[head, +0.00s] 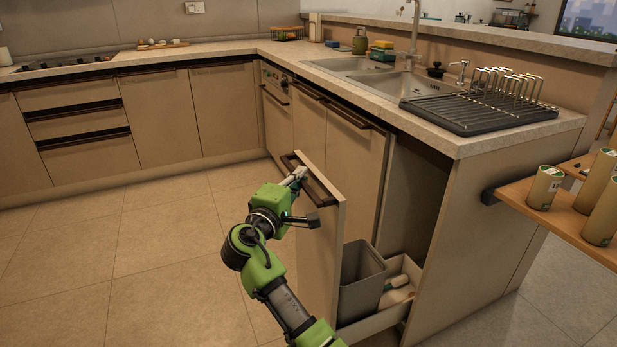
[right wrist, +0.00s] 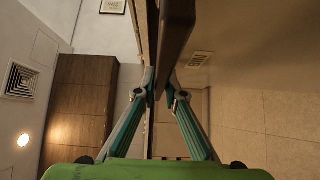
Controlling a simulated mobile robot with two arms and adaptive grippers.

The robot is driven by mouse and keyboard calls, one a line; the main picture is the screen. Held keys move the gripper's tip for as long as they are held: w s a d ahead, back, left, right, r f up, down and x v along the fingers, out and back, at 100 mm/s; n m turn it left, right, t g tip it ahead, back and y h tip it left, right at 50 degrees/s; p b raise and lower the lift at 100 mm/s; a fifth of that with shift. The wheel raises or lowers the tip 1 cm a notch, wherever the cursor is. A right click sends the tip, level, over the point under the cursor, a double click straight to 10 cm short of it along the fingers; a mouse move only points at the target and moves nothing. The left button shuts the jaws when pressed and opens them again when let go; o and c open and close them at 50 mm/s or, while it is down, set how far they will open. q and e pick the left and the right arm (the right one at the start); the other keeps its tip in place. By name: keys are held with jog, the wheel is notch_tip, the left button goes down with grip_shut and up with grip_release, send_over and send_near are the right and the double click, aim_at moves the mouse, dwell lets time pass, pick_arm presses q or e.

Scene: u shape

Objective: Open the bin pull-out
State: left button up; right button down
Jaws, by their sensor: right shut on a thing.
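The bin pull-out's tan front panel (head: 322,245) stands out from the cabinet under the sink counter. Behind it are a grey bin (head: 363,287) and a light drawer box (head: 400,290) holding some pale items. A dark bar handle (head: 318,182) runs along the panel's top edge. My right gripper (head: 298,176) is shut on this handle. In the right wrist view the fingers (right wrist: 162,88) close on either side of the dark handle bar (right wrist: 176,40). The panel hides part of the bin. My left gripper is not in view.
The tiled floor (head: 170,250) left of the panel is clear. The counter end panel (head: 470,230) is close on the right. A wooden shelf (head: 560,215) with green-lidded cans juts out at the right. A dish rack (head: 480,110) stands on the counter.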

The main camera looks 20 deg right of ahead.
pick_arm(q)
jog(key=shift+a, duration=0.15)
pick_arm(e)
jog(key=shift+f, duration=0.1)
jog(key=c, duration=2.1)
grip_release()
